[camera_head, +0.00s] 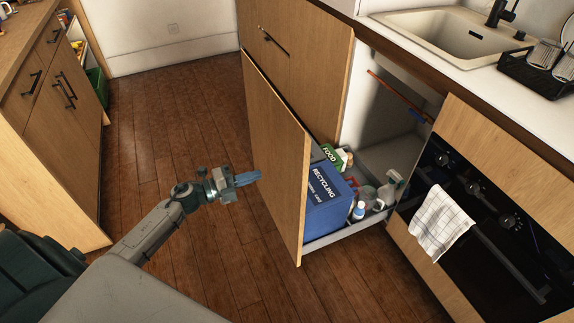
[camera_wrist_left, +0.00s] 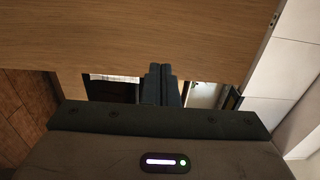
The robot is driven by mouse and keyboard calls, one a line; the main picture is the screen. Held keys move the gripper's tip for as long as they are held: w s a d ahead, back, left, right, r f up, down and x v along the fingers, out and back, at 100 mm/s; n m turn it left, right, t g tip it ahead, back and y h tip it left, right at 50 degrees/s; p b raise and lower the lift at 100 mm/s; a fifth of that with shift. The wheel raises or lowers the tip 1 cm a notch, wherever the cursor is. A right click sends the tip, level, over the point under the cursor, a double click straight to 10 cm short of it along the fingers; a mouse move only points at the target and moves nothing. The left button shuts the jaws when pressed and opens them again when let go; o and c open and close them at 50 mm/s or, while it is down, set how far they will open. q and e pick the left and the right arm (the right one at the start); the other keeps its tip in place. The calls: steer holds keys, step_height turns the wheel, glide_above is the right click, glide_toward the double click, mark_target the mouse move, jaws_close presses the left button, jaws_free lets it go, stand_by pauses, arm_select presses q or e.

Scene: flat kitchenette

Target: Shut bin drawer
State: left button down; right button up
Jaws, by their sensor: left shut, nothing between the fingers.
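The bin drawer (camera_head: 276,150) is pulled out from under the sink counter, with its tall wooden front facing left. Inside it stand a blue recycling bin (camera_head: 325,200), a green food bin (camera_head: 333,155) and several bottles. My left gripper (camera_head: 256,177) is shut and empty, to the left of the drawer front, with its fingertips pointing at it. In the left wrist view the closed fingers (camera_wrist_left: 161,70) point toward a broad wooden panel (camera_wrist_left: 150,35). I cannot tell whether they touch it. My right gripper is not in view.
An oven (camera_head: 480,215) with a hanging towel (camera_head: 440,222) stands right of the drawer. A sink (camera_head: 450,32) and a dark dish rack (camera_head: 535,80) are on the counter above. A wooden cabinet (camera_head: 60,130) stands at the left. The floor (camera_head: 165,120) between is clear.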

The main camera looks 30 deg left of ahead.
mark_target(292, 164)
arm_select(q)
steer(key=p+x, duration=0.1)
steer(key=x, duration=0.8)
steer(key=shift+w+d, duration=0.1)
steer(key=shift+d, duration=0.1)
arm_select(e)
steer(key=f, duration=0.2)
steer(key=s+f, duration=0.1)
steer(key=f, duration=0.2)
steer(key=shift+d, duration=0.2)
arm_select(q)
steer(key=shift+r, duration=0.1)
